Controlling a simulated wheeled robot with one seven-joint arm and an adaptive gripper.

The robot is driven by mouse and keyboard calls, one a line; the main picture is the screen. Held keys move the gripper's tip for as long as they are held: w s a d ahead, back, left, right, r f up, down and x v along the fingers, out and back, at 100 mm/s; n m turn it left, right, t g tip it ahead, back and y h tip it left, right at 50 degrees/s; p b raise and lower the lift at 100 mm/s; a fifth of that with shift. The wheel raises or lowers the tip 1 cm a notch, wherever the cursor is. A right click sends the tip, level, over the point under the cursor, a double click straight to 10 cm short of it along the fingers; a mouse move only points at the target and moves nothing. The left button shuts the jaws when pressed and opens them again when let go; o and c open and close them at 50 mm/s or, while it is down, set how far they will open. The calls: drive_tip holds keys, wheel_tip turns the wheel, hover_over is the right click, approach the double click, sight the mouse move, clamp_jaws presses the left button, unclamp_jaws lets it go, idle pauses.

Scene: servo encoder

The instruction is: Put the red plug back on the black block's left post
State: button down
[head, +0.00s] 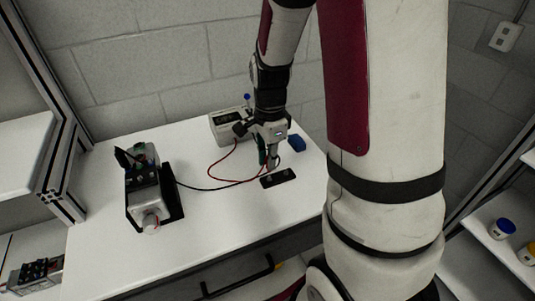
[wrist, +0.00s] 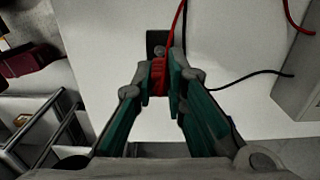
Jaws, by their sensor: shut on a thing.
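The black block (head: 278,178) lies flat on the white table, to the right of its middle in the head view. A round metal post (wrist: 159,50) shows on the block in the wrist view, just beyond the fingertips. My gripper (wrist: 164,78) points down at the block and is shut on the red plug (wrist: 158,72), whose red cable runs up past the block. I cannot tell whether the plug touches a post.
A servo unit (head: 150,215) in a black bracket stands at the left of the white table (head: 225,215). A grey meter box (head: 228,126) and a blue object (head: 297,143) stand behind my gripper. Red and black cables (head: 215,188) cross the tabletop. The front middle is clear.

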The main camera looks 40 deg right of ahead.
drive_tip(key=shift+f+b, duration=0.55)
drive_tip(key=shift+f, duration=0.75)
drive_tip(key=shift+f+p, duration=0.2)
drive_tip(key=shift+p, duration=0.1)
idle(1.6)
drive_tip(key=c, duration=1.5)
unclamp_jaws()
drive_tip(key=shift+c, duration=0.2)
drive_tip(key=shift+r+p, duration=2.2)
drive_tip(key=shift+r, duration=1.35)
